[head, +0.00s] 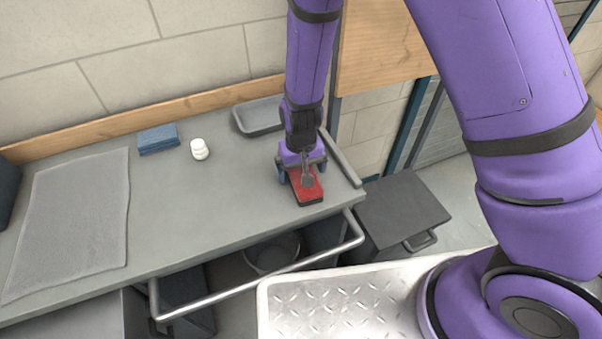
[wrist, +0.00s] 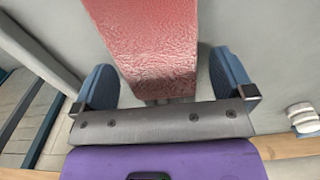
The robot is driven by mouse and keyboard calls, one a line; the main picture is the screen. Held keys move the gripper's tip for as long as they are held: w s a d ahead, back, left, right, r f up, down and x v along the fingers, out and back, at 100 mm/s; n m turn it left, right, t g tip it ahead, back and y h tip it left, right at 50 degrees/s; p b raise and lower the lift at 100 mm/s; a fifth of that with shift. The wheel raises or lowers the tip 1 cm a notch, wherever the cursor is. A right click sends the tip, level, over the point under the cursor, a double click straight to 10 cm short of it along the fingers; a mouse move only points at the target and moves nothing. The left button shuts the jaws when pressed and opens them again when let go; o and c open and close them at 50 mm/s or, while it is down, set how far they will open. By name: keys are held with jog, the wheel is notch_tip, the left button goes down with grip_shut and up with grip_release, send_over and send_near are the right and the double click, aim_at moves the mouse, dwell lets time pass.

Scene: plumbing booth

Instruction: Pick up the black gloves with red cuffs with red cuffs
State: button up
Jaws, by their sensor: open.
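The black gloves with red cuffs (head: 308,190) lie on the grey counter near its right front corner. In the head view their red part shows on top with a dark edge below. In the wrist view the red cuff part (wrist: 155,45) fills the middle, between my two blue fingers. My gripper (head: 303,167) is pointed down over the back end of the gloves. In the wrist view my gripper (wrist: 165,85) is open, with a gap between each finger and the red material. The gloves' far end is cut off in the wrist view.
The grey counter (head: 220,205) is mostly clear left of the gloves. A grey towel (head: 75,220), a blue block (head: 158,139), a white rounded item (head: 199,149) and a grey tray (head: 258,116) lie on it. A metal rail (head: 260,273) runs along the front.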

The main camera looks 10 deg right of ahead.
jog(key=shift+f, duration=0.3)
jog(key=shift+c, duration=0.5)
jog(key=c, duration=0.9)
jog(key=shift+o, duration=0.2)
jog(key=shift+r, duration=0.15)
